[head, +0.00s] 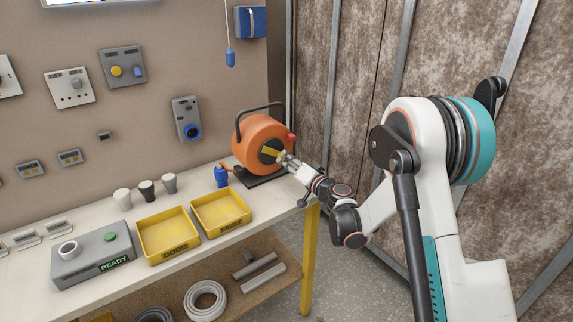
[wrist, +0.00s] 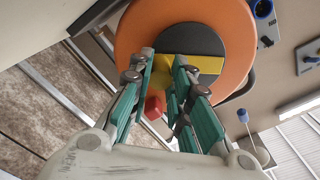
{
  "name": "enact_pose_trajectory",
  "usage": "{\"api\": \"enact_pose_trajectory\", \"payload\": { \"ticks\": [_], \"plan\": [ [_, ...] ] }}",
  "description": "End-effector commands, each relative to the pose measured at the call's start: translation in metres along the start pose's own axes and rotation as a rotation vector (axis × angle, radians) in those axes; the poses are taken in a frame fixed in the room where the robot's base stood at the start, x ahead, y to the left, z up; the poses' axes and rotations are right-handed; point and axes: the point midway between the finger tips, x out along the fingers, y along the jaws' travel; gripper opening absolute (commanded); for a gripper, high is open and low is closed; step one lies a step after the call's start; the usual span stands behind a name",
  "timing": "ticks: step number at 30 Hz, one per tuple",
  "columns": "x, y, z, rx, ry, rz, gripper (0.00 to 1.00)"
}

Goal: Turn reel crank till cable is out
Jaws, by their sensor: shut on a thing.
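The orange cable reel (head: 252,134) stands upright on a dark base at the right end of the workbench, under a black carrying handle. Its yellow crank (head: 270,152) crosses the dark hub on the front face. My gripper (head: 281,158) reaches the hub from the right and is shut on the crank. In the wrist view, the teal fingers (wrist: 163,62) close around part of the yellow crank (wrist: 208,64), in front of the orange reel (wrist: 135,38). A blue plug (head: 221,176) sits beside the reel's left side.
Two yellow trays (head: 168,254) (head: 240,224) and several cups line the workbench (head: 95,215). A grey box (head: 75,266) reads READY. A grey socket with a blue ring (head: 187,119) hangs on the wall. A metal-framed partition (head: 345,85) stands close behind the reel.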

Motion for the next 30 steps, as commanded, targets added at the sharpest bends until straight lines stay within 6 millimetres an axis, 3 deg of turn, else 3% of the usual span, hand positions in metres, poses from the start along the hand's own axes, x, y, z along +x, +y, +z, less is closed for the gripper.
{"api": "enact_pose_trajectory", "payload": {
  "ticks": [30],
  "plan": [
    [0.0, -0.021, -0.026, -0.963, 0.0, 0.001, 0.0]
  ]
}}
